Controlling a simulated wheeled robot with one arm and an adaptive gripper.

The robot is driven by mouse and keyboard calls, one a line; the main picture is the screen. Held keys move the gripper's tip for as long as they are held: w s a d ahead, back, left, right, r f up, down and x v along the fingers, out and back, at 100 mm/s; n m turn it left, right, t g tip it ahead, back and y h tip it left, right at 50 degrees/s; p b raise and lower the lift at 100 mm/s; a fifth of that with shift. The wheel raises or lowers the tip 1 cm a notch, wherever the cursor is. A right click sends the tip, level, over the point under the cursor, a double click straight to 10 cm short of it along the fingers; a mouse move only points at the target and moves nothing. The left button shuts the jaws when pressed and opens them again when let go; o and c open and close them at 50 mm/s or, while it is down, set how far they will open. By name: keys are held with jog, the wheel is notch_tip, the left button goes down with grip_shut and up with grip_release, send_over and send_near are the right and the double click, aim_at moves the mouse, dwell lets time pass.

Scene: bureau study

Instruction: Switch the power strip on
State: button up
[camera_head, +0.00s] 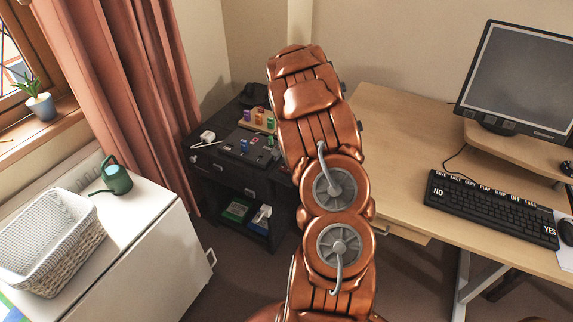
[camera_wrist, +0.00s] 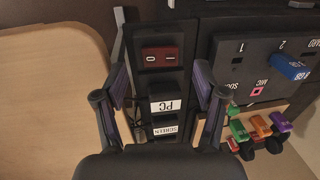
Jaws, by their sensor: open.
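The power strip (camera_wrist: 164,88) is a black strip in the wrist view, running up and down the picture. It has a red rocker switch (camera_wrist: 162,58) marked O and I near its far end. Below the switch are white labels reading PC and SCREEN. My gripper (camera_wrist: 160,80) is open, with one finger on each side of the strip and nothing held between them. I cannot tell whether the fingers touch the strip. In the head view my arm hides the gripper, and I cannot make out the strip.
A black panel (camera_wrist: 262,62) with a blue USB stick (camera_wrist: 289,67) lies to the right of the strip. Several coloured pieces (camera_wrist: 262,130) are nearby. In the head view, a dark cabinet (camera_head: 217,180) stands left of the wooden desk (camera_head: 385,125), which holds a keyboard (camera_head: 490,208) and monitor (camera_head: 520,75).

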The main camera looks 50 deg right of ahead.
aim_at(285, 169)
jog(key=shift+w+f, duration=0.2)
jog(key=shift+f, duration=1.3)
jog(key=c, duration=1.1)
jog(key=shift+w+a+r+g+p, duration=0.1)
jog(key=shift+w+g+p, duration=0.15)
jog(key=shift+p, duration=0.25)
jog(key=shift+c, duration=0.2)
jog(key=shift+f+g, duration=0.2)
jog(key=shift+g, duration=0.35)
jog(key=shift+w+g+h+b, duration=0.1)
jog(key=shift+g+h+b, duration=0.2)
jog(key=shift+b, duration=0.1)
jog(key=shift+a+r, duration=0.1)
jog(key=o, duration=1.1)
jog(key=shift+o, duration=0.2)
